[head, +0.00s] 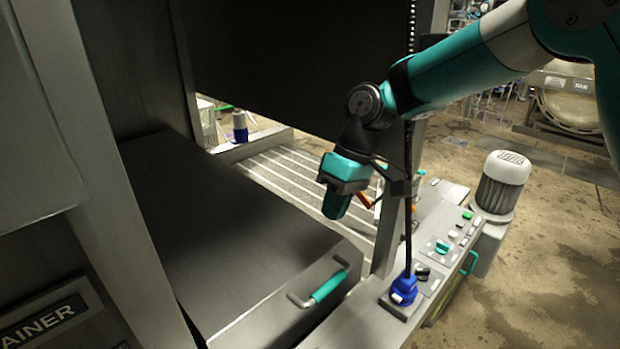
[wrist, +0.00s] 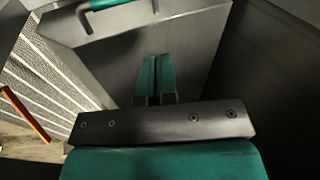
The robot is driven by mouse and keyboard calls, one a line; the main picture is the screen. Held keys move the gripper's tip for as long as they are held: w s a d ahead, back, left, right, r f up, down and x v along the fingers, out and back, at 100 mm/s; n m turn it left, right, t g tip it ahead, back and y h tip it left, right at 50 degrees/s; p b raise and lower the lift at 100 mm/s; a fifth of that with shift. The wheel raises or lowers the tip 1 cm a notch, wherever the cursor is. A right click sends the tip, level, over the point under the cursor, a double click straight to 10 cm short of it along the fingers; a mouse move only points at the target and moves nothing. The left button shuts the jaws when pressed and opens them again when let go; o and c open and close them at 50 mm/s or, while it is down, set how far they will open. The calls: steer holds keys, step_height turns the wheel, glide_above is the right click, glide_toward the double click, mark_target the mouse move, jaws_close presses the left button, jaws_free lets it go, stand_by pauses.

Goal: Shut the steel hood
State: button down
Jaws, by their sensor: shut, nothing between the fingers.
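The steel hood (head: 235,235) is a broad grey box at the lower left of the head view, with a flat top. A bar handle (head: 330,285) with a teal grip is on its front face. The wrist view shows a grey steel face (wrist: 190,65) and a teal-gripped handle (wrist: 110,5) at the top edge. The slatted bed beside the hood is uncovered. My gripper (head: 336,205) points down over the slatted bed, right of the hood. Its teal fingers (wrist: 155,78) are together and empty, apart from the handle. I cannot tell whether they touch the steel.
The slatted bed (head: 300,175) lies behind. A dark panel (head: 300,60) hangs above, and a steel post (head: 387,235) stands right of my gripper. An orange rod (wrist: 25,110) is near. A control panel (head: 440,250) and motor (head: 502,180) stand right.

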steer(key=s+a+r+t+h+b, duration=0.1)
steer(key=s+a+r+t+h, duration=0.2)
steer(key=s+a+r, duration=0.4)
steer(key=s+d+f+m+y+b, duration=0.1)
steer(key=s+d+f+b, duration=0.1)
steer(key=s+d, duration=0.5)
steer(key=s+d+f+m+y+b, duration=0.1)
steer(key=s+d+f+y+b, duration=0.1)
steer(key=s+d, duration=0.6)
steer(key=shift+s+d+f+g+y, duration=0.2)
steer(key=shift+s+f+g+y, duration=0.1)
steer(key=shift+s+f, duration=0.6)
steer(key=shift+s+r, duration=0.1)
steer(key=shift+r, duration=0.05)
